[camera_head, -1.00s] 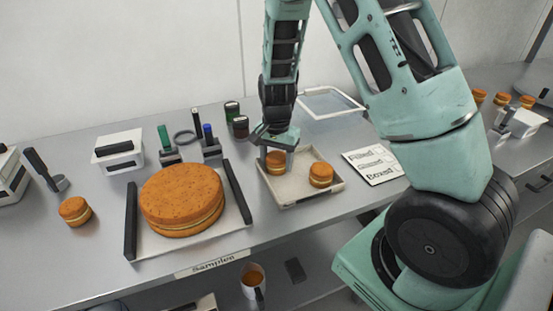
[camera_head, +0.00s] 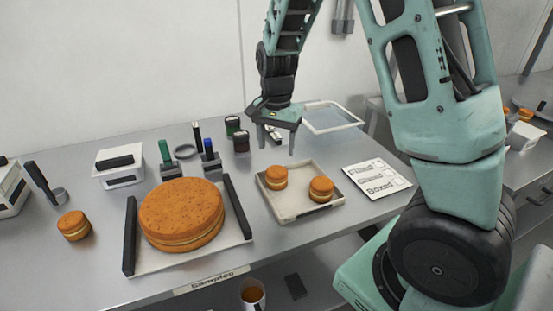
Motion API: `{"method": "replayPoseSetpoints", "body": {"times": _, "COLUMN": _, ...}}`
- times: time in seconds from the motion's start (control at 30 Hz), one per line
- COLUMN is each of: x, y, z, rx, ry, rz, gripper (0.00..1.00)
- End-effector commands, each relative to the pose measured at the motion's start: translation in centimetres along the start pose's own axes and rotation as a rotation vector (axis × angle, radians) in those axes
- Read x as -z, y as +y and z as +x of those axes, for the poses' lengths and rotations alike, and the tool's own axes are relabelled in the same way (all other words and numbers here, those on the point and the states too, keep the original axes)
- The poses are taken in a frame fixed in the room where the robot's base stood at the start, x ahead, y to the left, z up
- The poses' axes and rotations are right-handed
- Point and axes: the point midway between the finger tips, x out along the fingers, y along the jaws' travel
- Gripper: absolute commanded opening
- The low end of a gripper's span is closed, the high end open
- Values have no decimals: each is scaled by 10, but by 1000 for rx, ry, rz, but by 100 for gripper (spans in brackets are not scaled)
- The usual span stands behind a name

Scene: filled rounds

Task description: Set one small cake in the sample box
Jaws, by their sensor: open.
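Two small cakes sit in a shallow light tray, the box (camera_head: 293,214): one cake (camera_head: 276,177) at the back left, the other cake (camera_head: 321,189) at the right. A third small cake (camera_head: 74,225) stands alone on the bench at the far left. My gripper (camera_head: 281,145) is open and empty, above and behind the tray, apart from the cakes. A large round cake (camera_head: 181,212) lies on a pale board with dark side bars, left of the tray. The label "Samples" (camera_head: 212,280) is on the bench's front edge, below the large cake.
A card reading Filled and Boxed (camera_head: 376,180) lies right of the tray. Dark jars (camera_head: 240,140), stamps (camera_head: 211,163) and a white tub (camera_head: 120,168) stand along the back. A clear-lidded frame (camera_head: 332,117) lies behind the tray. A mug (camera_head: 253,294) is below the front edge.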

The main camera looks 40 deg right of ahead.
Motion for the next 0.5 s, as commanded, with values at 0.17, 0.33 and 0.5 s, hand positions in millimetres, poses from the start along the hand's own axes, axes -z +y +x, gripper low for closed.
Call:
{"method": "replayPoseSetpoints", "body": {"times": 0.17, "x": 0, "y": -1, "z": -17, "rx": 1, "ry": 0, "rz": 0, "gripper": 65}}
{"method": "replayPoseSetpoints", "body": {"times": 0.33, "x": -9, "y": -2, "z": -21, "rx": 4, "ry": -6, "rz": -34, "gripper": 65}}
{"method": "replayPoseSetpoints", "body": {"times": 0.5, "x": -100, "y": -14, "z": -30, "rx": 43, "ry": -56, "rz": -393, "gripper": 65}}
